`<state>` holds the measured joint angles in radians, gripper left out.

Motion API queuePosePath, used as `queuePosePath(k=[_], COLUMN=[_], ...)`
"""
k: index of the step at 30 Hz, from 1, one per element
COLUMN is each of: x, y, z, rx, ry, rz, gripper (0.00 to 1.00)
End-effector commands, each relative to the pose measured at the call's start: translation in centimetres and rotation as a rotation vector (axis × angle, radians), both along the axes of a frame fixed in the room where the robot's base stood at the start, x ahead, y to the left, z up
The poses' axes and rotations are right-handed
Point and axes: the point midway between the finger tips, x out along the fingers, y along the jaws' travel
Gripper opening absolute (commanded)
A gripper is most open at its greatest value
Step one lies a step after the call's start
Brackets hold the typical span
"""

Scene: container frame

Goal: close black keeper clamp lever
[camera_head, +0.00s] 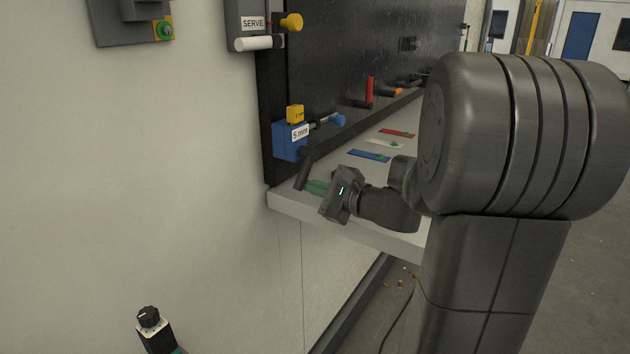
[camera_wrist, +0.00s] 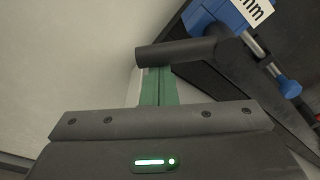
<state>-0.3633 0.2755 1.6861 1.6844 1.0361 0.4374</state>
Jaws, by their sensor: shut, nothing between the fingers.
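The black lever (camera_head: 303,168) hangs down, a little tilted, from below the blue block with the "5 mm" label (camera_head: 290,141), near the left end of the dark panel. In the wrist view the black lever (camera_wrist: 180,51) lies across the tips of my green fingers. My gripper (camera_head: 313,187) is low beside the lever's lower end, its fingers shut together with nothing between them. In the wrist view my gripper (camera_wrist: 157,78) points at the lever's side. I cannot tell whether the fingertips touch it.
A light shelf (camera_head: 375,235) runs under the panel, with blue (camera_head: 368,156), white (camera_head: 385,143) and red (camera_head: 397,133) strips on it. A yellow tag (camera_head: 295,114) sits on top of the blue block. A pale wall (camera_head: 150,180) is close on the left.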

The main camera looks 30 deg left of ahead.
Motion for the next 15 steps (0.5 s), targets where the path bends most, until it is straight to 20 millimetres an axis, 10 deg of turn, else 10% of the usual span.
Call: queuePosePath(k=[15], x=[-2.5], y=[0.2], z=[2.3], rx=[0.019], ry=[0.229], rz=[0.002], gripper=[0.0])
